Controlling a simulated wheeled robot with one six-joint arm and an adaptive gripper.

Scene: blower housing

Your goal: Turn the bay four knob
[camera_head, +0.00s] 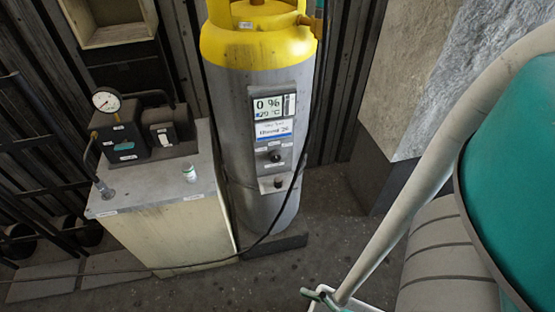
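A tall grey cylinder with a yellow top (258,42) stands in the middle of the view. Its front panel has a display (274,105) that reads 0 % and what looks like 29 °C. Below a white and blue label (272,132) is a dark round knob (275,156) on a grey plate. A smaller dark knob or fitting (278,182) sits on a lighter plate under it. The small labels are too small to read, so I cannot tell which knob belongs to bay four. My gripper is not in view.
A pale cabinet (170,235) left of the cylinder carries a dark gauge unit (122,132) and a small white jar (189,173). A black cable (300,165) hangs beside the panel. A beige pipe (440,150) and teal housing (515,165) fill the right. Floor shows between.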

